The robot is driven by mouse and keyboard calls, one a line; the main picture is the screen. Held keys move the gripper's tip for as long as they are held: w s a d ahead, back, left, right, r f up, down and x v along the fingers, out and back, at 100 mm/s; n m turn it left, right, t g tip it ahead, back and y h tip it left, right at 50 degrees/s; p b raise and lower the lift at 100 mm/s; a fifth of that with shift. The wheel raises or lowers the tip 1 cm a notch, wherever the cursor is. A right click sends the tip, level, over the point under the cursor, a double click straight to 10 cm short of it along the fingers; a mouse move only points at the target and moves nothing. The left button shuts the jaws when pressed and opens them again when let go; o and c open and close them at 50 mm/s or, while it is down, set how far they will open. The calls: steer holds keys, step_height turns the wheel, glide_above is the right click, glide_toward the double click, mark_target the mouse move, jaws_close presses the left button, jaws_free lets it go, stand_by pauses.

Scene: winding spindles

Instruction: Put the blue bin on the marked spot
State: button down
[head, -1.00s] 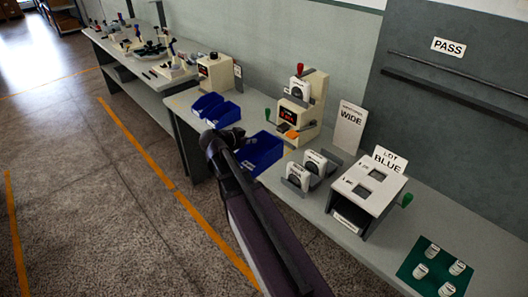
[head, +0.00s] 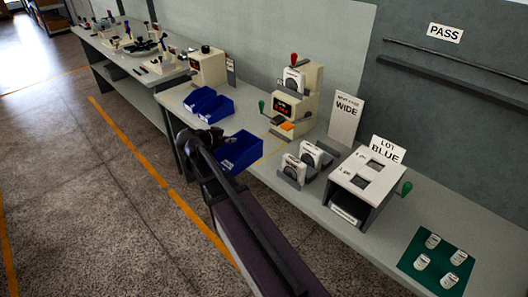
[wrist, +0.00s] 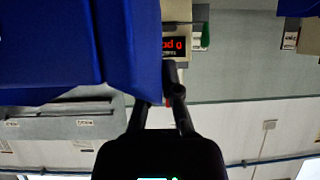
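A blue bin (head: 243,152) is at the front edge of the near bench, left of the spindle holders. My gripper (head: 213,138) is at its left rim. In the wrist view the blue bin (wrist: 60,55) fills the upper left, and its wall runs down between the two fingers of my gripper (wrist: 160,97), which look shut on it. I cannot tell how far the bin is off the bench. A thin orange line (head: 272,154) shows on the bench just right of the bin; the bin hides the rest of that area.
Two blue bins (head: 215,110) stand behind, to the left. A cream winding machine (head: 295,103), spindle holders (head: 305,163), a WIDE sign (head: 345,118) and a LOT BLUE box (head: 367,180) stand to the right. A green mat (head: 438,262) holds several white spools.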

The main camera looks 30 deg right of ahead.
steer(key=w+a+f+b, duration=0.5)
steer(key=a+f+b, duration=0.4)
steer(key=a, duration=0.3)
steer(key=shift+w+f+m+g, duration=0.3)
steer(key=shift+w+f, duration=0.1)
steer(key=shift+f, duration=0.1)
steer(key=shift+d, duration=0.1)
